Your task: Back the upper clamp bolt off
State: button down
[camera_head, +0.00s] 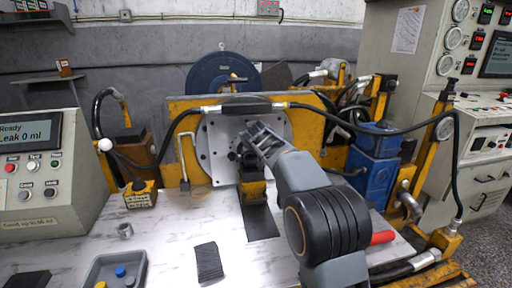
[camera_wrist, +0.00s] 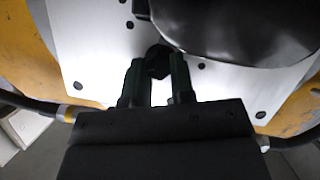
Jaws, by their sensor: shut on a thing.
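The upper clamp bolt shows in the wrist view as a dark head (camera_wrist: 158,58) against the pale steel plate (camera_wrist: 90,50). My gripper (camera_wrist: 156,75) has one finger on each side of the bolt head and is shut on it. In the head view my gripper (camera_head: 254,142) reaches to the front of the plate (camera_head: 216,140), and the bolt head cannot be made out behind the fingers. A large dark rounded body (camera_wrist: 235,25) is close to the bolt in the wrist view.
Black hoses run to both sides of the plate. A blue unit (camera_head: 376,150) stands at right. A grey tray (camera_head: 100,268), a small metal ring (camera_head: 125,230) and a dark pad (camera_head: 208,262) lie on the bench.

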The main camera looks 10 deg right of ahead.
jog(key=shift+f+n+h+b, duration=0.25)
jog(key=shift+n+h+b, duration=0.4)
jog(key=shift+b, duration=0.75)
jog(key=shift+r+n, duration=0.1)
jog(key=shift+n, duration=0.15)
jog(key=c, duration=1)
grip_release()
jog(key=shift+o, duration=0.2)
jog(key=shift+a+r, duration=0.1)
jog(key=b+v, duration=0.1)
jog(key=v, duration=1.2)
jog(key=shift+s, duration=0.4)
